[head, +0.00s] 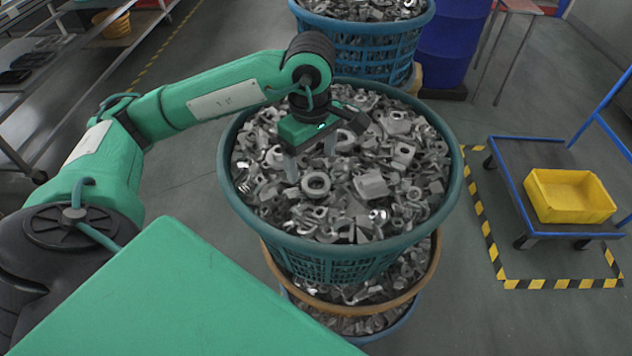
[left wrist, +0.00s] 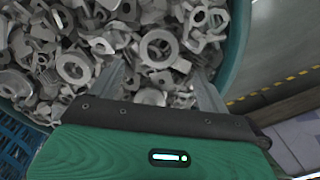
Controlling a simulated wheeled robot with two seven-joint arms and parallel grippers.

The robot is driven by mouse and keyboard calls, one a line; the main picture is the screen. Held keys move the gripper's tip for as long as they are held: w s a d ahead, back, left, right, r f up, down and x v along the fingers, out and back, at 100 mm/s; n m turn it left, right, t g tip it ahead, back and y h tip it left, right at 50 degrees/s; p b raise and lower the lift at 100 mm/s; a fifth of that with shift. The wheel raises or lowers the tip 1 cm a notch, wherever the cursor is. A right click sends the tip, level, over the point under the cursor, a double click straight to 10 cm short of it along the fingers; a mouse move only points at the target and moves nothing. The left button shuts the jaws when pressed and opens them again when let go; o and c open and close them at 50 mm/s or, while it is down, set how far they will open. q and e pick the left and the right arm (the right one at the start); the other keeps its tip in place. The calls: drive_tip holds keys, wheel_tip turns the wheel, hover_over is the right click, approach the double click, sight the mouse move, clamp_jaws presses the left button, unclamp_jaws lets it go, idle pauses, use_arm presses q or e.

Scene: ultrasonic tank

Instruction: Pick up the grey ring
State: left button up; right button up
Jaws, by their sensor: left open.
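A grey ring (head: 316,194) lies flat on top of the heap of grey metal parts in the green-blue basket (head: 229,160). In the left wrist view the ring (left wrist: 144,50) shows whole, just beyond and between my fingertips. My left gripper (head: 311,162) is over the heap, pointing down, open and empty. Its two fingers (left wrist: 160,82) stand apart in the left wrist view. I cannot tell whether the tips touch any parts. Another round ring (left wrist: 62,66) lies further left in the wrist view. My right gripper is not in view.
Many loose parts crowd around the ring. A blue basket (head: 345,42) of similar parts and a blue drum (head: 452,40) stand behind. A cart with a yellow bin (head: 570,207) is at right, beside yellow-black floor tape (head: 484,222). Racks are at far left.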

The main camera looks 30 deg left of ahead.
sight(316, 187)
use_arm(q)
drive_tip(key=shift+d+f+p, duration=0.2)
drive_tip(key=shift+f+p, duration=0.2)
drive_tip(key=shift+f, duration=0.1)
drive_tip(key=f, duration=0.1)
drive_tip(key=f+p, duration=0.1)
drive_tip(key=f, duration=0.1)
drive_tip(key=shift+d+f, duration=0.15)
drive_tip(key=shift+d, duration=0.15)
drive_tip(key=shift+f, duration=0.55)
drive_tip(key=shift+w, duration=0.1)
drive_tip(key=c, duration=1.1)
drive_tip(key=shift+r, duration=0.1)
